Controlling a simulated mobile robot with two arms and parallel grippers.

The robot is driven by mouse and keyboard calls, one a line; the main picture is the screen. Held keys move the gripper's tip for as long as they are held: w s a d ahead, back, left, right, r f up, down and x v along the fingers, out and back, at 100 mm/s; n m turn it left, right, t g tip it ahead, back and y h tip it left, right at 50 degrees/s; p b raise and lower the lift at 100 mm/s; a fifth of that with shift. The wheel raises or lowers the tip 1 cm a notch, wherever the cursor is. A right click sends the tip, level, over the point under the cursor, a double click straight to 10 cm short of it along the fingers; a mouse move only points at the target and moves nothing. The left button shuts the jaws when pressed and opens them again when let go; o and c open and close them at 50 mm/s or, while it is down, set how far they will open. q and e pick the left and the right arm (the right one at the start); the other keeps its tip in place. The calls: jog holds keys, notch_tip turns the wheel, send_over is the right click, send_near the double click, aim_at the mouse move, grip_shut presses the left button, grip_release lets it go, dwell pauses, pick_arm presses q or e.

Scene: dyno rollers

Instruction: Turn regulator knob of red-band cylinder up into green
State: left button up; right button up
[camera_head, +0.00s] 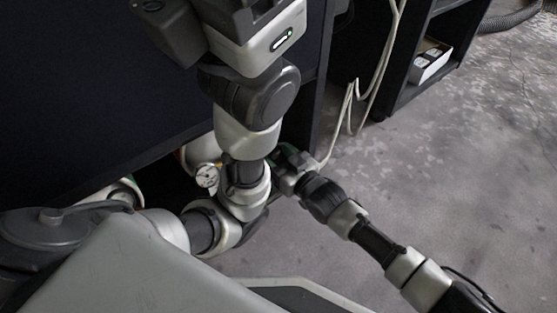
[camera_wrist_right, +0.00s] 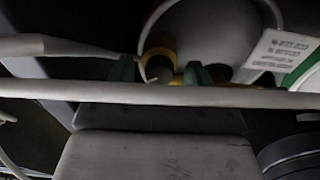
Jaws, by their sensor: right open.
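My right gripper (camera_head: 286,157) reaches in from the lower right, low beside the dark cabinet. In the right wrist view its two green fingertips (camera_wrist_right: 160,72) are apart. Brass-coloured fittings (camera_wrist_right: 160,58) show between and beyond them, in front of a rounded white cylinder (camera_wrist_right: 212,30). I cannot tell whether the fingers touch a knob. In the head view a round white gauge (camera_head: 207,175) sits beside a white cylinder (camera_head: 203,149) with a reddish edge, partly behind my left arm. The regulator knob is not clear. My left arm rises to the top edge; its fingers are not seen.
A pale hose or cable (camera_wrist_right: 160,95) crosses the right wrist view in front of the fingers. A second white cylinder (camera_head: 126,190) with green shows at left. Pale cables (camera_head: 350,105) hang beside a shelf (camera_head: 410,90) with a white box (camera_head: 431,64). Floor at right is clear.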

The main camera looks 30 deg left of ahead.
jog(key=c, duration=0.9)
jog(key=m, duration=0.2)
jog(key=shift+m+p, duration=0.3)
jog(key=shift+m, duration=1.3)
jog(key=o, duration=0.9)
jog(key=p+v, duration=0.7)
jog(key=v, duration=0.4)
